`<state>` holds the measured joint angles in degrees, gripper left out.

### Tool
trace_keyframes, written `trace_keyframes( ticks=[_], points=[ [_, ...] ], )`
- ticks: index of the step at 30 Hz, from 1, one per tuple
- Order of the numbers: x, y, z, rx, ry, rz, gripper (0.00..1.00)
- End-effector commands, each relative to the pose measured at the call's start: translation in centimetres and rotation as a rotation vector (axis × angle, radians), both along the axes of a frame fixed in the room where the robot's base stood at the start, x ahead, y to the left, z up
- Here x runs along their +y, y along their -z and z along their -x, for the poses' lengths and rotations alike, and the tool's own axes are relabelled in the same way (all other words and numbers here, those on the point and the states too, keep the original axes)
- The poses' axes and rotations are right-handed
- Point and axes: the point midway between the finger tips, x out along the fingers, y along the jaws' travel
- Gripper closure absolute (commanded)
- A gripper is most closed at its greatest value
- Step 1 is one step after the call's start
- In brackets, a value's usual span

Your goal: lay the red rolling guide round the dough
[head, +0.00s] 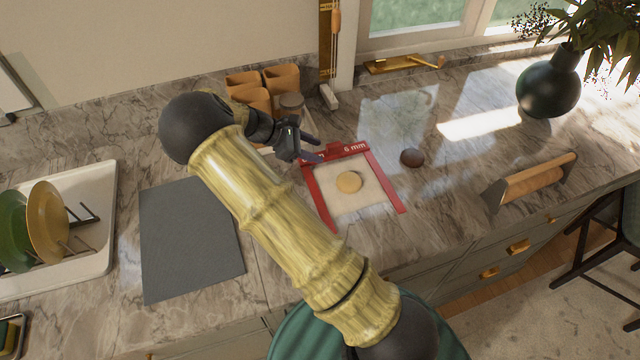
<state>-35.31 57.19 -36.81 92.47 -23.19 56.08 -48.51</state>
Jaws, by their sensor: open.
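The red rolling guide (384,183), marked "6 mm", is a three-sided frame on the counter, with its open side toward the front. The dough (349,182) is a small round, pale yellow piece between the guide's two side bars, apart from them. It lies on a cream sheet (347,202). A small red raised part shows on the guide's back bar. My gripper (314,148) is open at the guide's back left corner, with its fingers pointing right. I cannot tell whether a finger touches the guide. My arm hides part of the counter left of the guide.
A dark round object (412,157) sits just right of the guide. A rolling pin (538,179) rests in a holder farther right. Tan containers (281,79) stand behind my gripper. A grey mat (190,240) and dish rack (95,225) lie left. The counter front right of the guide is clear.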

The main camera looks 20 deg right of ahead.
Motion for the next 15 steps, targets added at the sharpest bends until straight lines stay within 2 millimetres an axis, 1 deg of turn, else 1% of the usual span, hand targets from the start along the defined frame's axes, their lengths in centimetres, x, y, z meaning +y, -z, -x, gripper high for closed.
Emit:
trace_keyframes(
  ticks=[1,5,11,15],
  points=[
    [-0.6,-0.2,1.4,-0.046,0.068,-0.075,0.58],
    [-0.8,-0.5,4.5,-0.168,0.229,-0.243,0.58],
    [0.2,-2.1,9.1,-0.356,0.479,-0.461,0.58],
    [1.4,-3.8,12.3,-0.486,0.65,-0.589,0.58]
  ],
)
